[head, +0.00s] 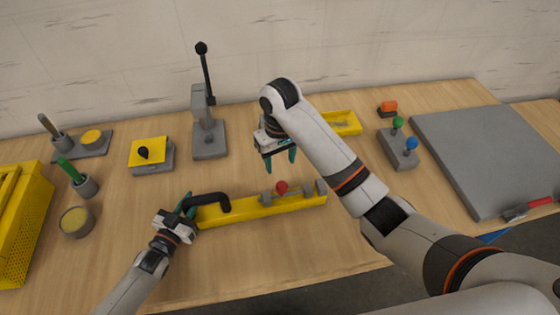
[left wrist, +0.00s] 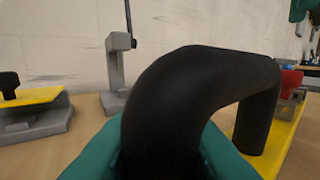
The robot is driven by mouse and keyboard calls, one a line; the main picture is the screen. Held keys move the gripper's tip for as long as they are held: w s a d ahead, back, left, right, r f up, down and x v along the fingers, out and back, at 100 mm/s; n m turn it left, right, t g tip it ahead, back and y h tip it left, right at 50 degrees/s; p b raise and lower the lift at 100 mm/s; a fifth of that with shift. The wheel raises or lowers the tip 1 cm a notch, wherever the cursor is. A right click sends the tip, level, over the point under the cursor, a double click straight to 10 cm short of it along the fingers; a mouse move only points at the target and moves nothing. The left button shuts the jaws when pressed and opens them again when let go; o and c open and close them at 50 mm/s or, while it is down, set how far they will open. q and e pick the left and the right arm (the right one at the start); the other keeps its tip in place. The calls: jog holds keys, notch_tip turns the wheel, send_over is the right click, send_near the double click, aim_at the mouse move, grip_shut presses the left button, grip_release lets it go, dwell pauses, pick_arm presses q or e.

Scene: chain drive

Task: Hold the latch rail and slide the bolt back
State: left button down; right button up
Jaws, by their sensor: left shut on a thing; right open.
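The yellow latch rail (head: 250,211) lies on the table in front of me, with a black arched handle (head: 207,199) at its left end. My left gripper (head: 186,207) is shut on that handle; in the left wrist view the black handle (left wrist: 165,105) fills the space between the teal fingers. The bolt has a red knob (head: 282,187) and sits between grey blocks on the right part of the rail. The red knob also shows at the right edge of the left wrist view (left wrist: 291,79). My right gripper (head: 280,160) is open and empty, above the table behind the rail.
A grey lever stand (head: 209,138) and a yellow-topped pad (head: 148,151) stand behind the rail. A yellow tray (head: 343,123) is behind my right arm. A grey block with green and blue knobs (head: 398,149) and a large grey plate (head: 485,155) are at right. A yellow crate (head: 38,225) is far left.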

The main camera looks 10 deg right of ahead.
pick_arm(q)
jog(key=c, duration=1.1)
grip_release()
jog(key=shift+c, duration=0.2)
